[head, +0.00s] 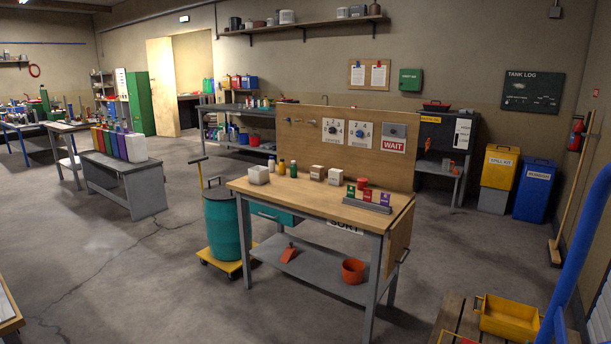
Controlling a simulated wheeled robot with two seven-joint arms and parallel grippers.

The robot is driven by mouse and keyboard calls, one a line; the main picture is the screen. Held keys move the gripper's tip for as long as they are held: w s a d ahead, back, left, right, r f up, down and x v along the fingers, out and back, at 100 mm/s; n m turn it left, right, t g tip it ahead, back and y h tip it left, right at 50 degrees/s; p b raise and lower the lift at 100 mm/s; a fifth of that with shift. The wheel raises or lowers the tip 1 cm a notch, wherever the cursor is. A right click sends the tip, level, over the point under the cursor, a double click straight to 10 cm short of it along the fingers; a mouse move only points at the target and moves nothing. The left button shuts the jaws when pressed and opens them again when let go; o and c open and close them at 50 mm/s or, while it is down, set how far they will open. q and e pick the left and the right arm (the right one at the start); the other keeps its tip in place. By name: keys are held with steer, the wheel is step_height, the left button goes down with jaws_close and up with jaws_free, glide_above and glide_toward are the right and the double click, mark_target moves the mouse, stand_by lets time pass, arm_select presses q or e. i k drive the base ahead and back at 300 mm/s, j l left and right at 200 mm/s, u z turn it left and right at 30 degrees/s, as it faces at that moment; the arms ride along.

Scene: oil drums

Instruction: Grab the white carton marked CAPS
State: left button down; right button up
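Two small white cartons stand side by side on the wooden-topped workbench (300,194): a left carton (316,173) and a right carton (336,177). Both have dark markings, too small to read, so I cannot tell which one says CAPS. A whitish open-topped box (259,175) stands at the bench's left end. Neither of my grippers is in view.
Small bottles (281,168) stand left of the cartons; a rack of coloured cards (367,199) and a red item (362,183) are to the right. A teal drum (221,222) on a yellow dolly stands at the bench's left. Open floor lies in front.

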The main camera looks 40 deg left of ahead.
mark_target(335, 176)
steer(key=i+j+u, duration=0.7)
steer(key=i+u, duration=0.3)
steer(key=i, duration=0.25)
steer(key=i+j+u, duration=0.1)
steer(key=i+u, duration=0.25)
steer(key=i+j+z, duration=0.2)
steer(key=i, duration=0.25)
